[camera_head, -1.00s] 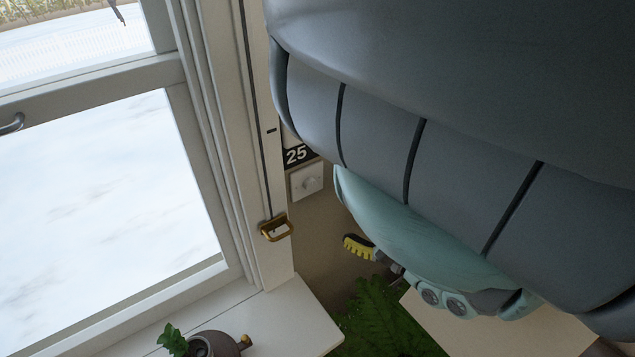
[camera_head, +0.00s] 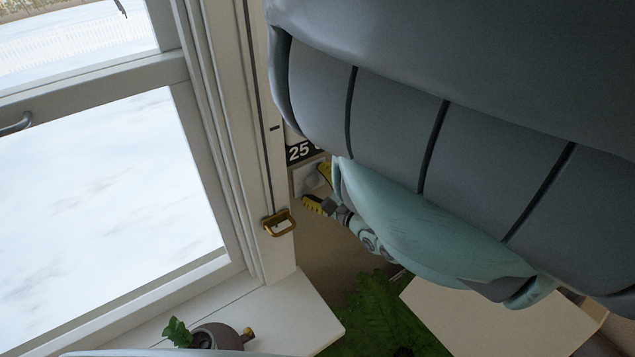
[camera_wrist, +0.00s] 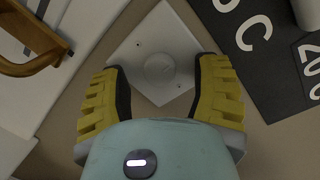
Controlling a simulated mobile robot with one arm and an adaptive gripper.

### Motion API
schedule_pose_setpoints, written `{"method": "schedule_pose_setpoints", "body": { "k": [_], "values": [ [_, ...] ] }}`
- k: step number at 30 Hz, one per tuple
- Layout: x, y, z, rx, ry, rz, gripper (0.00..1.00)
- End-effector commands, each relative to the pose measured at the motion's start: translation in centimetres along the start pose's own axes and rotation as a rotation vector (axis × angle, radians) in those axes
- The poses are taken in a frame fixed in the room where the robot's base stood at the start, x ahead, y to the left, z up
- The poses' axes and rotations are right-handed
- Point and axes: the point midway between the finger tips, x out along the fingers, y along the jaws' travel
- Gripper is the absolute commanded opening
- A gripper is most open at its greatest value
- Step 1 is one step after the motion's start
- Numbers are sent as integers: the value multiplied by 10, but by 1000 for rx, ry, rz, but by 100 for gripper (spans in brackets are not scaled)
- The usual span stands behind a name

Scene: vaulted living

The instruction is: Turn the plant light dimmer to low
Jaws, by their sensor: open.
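The dimmer is a white square wall plate (camera_wrist: 136,52) with a round white knob (camera_wrist: 159,67) at its middle. In the wrist view it lies straight ahead, between the two yellow-and-black fingers of my gripper (camera_wrist: 161,85). The fingers are spread wide, one on each side of the knob, with a gap to it on both sides. I cannot tell how far the tips are from the wall. In the head view my gripper (camera_head: 319,188) is at the plate (camera_head: 300,181) and partly covers it and the knob. No setting marks can be read.
A dark sign with white lettering (camera_head: 303,151) hangs just above the plate. A brass handle (camera_head: 279,223) sticks out from the window frame at left. Below are a white sill (camera_head: 295,315) with a brown pot (camera_head: 216,337) and a green fern (camera_head: 372,315).

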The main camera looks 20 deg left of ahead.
Motion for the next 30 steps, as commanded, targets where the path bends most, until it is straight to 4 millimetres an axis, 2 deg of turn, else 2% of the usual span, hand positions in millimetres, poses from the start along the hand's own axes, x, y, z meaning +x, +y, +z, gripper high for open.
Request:
{"method": "schedule_pose_setpoints", "body": {
  "k": [9,27,30],
  "values": [
    [1,0,0,0,1,0,64],
    [0,0,-1,-1,1,0,2],
    [0,0,-1,-1,2,0,0]
  ]
}}
